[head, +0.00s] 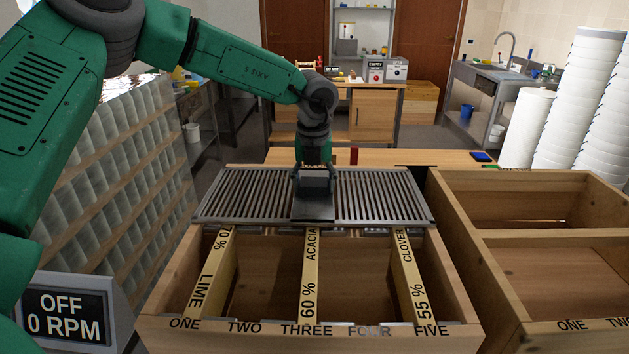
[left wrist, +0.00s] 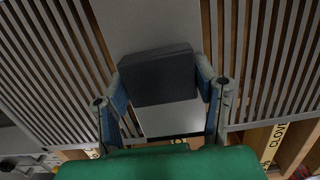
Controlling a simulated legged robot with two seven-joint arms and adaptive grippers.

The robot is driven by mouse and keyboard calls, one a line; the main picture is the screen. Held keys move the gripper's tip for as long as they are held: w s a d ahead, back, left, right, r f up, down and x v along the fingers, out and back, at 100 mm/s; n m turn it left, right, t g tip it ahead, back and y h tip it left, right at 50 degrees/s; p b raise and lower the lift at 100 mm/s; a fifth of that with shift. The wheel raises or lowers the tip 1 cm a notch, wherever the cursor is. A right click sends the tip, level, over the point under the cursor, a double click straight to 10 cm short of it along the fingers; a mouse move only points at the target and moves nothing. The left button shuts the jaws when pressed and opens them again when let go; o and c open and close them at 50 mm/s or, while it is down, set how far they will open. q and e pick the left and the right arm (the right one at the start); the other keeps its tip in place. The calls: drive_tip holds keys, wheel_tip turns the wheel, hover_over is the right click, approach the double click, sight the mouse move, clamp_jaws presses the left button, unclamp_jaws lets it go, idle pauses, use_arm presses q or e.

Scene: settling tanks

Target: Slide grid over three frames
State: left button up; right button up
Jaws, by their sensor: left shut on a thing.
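A grey slatted metal grid (head: 250,194) lies across the far end of a wooden box (head: 182,333). Three labelled frames run front to back in the box: lime (head: 207,275) at slot one, acacia (head: 310,272) at three and clover (head: 410,275) at five. The grid covers their far ends; their near parts are bare. My left gripper (head: 315,179) is shut on the dark block handle on the grid's middle plate. The left wrist view shows its fingers on both sides of the handle (left wrist: 157,76). My right gripper is not in view.
A second wooden box (head: 520,237) stands close on the right. A display (head: 68,315) reading OFF, 0 RPM is at the lower left, by racks of pale jars (head: 110,160). White stacked tubs (head: 580,100) stand at the right. A wooden table (head: 400,157) lies behind the grid.

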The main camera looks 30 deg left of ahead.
sight(310, 266)
use_arm(q)
drive_tip(key=shift+s+d+f+b, duration=0.1)
drive_tip(key=shift+s+d+b, duration=0.1)
drive_tip(key=shift+s+d, duration=2.3)
drive_tip(key=shift+s+d+f+b, duration=0.15)
drive_tip(key=shift+s+d, duration=1.05)
drive_tip(key=shift+s, duration=2.5)
drive_tip(key=shift+s+d+f+b, duration=0.1)
drive_tip(key=shift+s+d+b, duration=0.1)
drive_tip(key=shift+s+d, duration=2.3)
drive_tip(key=shift+s+a+r, duration=0.1)
drive_tip(key=shift+s+a, duration=0.45)
drive_tip(key=shift+a, duration=0.1)
drive_tip(key=shift+p, duration=0.35)
drive_tip(key=shift+r+p, duration=0.1)
drive_tip(key=shift+p, duration=0.25)
drive_tip(key=o, duration=1.6)
drive_tip(key=shift+w, duration=0.1)
drive_tip(key=shift+o, duration=0.2)
drive_tip(key=shift+w, duration=0.1)
drive_tip(key=shift+r, duration=0.1)
